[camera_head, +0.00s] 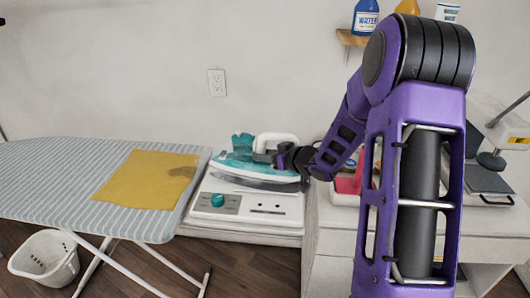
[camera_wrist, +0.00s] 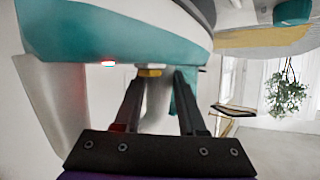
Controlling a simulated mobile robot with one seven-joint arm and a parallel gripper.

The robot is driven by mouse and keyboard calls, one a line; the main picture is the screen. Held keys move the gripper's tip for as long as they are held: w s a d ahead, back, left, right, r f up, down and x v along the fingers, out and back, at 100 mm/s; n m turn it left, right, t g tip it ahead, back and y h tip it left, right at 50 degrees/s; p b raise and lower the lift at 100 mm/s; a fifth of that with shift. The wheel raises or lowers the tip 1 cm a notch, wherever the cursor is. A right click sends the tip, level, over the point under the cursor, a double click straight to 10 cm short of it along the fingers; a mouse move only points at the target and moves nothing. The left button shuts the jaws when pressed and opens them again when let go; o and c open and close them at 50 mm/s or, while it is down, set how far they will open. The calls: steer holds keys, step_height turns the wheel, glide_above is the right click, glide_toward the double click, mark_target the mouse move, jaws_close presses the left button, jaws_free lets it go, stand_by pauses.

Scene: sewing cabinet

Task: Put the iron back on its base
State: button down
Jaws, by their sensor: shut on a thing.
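The teal and white iron (camera_head: 257,165) is at the white base (camera_head: 245,207), which has a teal knob and sits between the ironing board and the white cabinet. The iron appears just over or on the base; I cannot tell whether it fully rests there. My gripper (camera_head: 276,159) reaches in from the right and is shut on the iron's white handle. In the wrist view, the iron's teal and white body (camera_wrist: 120,35) fills the top, and my two dark fingers (camera_wrist: 158,100) close around the handle. Part of the handle is hidden by the fingers.
The striped ironing board (camera_head: 60,190) with a yellow cloth (camera_head: 148,180) stands at left, a white basket (camera_head: 45,258) below it. A red object (camera_head: 348,186) and the white cabinet (camera_head: 330,220) lie under my arm.

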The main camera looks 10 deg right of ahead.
steer(key=shift+w+f+b, duration=0.1)
steer(key=shift+f+b, duration=0.2)
steer(key=shift+f, duration=0.35)
steer(key=shift+f+b, duration=0.4)
steer(key=shift+f, duration=0.2)
steer(key=shift+c, duration=2)
jaws_free()
steer(key=shift+s+f, duration=0.2)
steer(key=shift+f, duration=0.1)
steer(key=p+v, duration=0.2)
steer(key=v, duration=1.5)
steer(key=shift+r, duration=0.35)
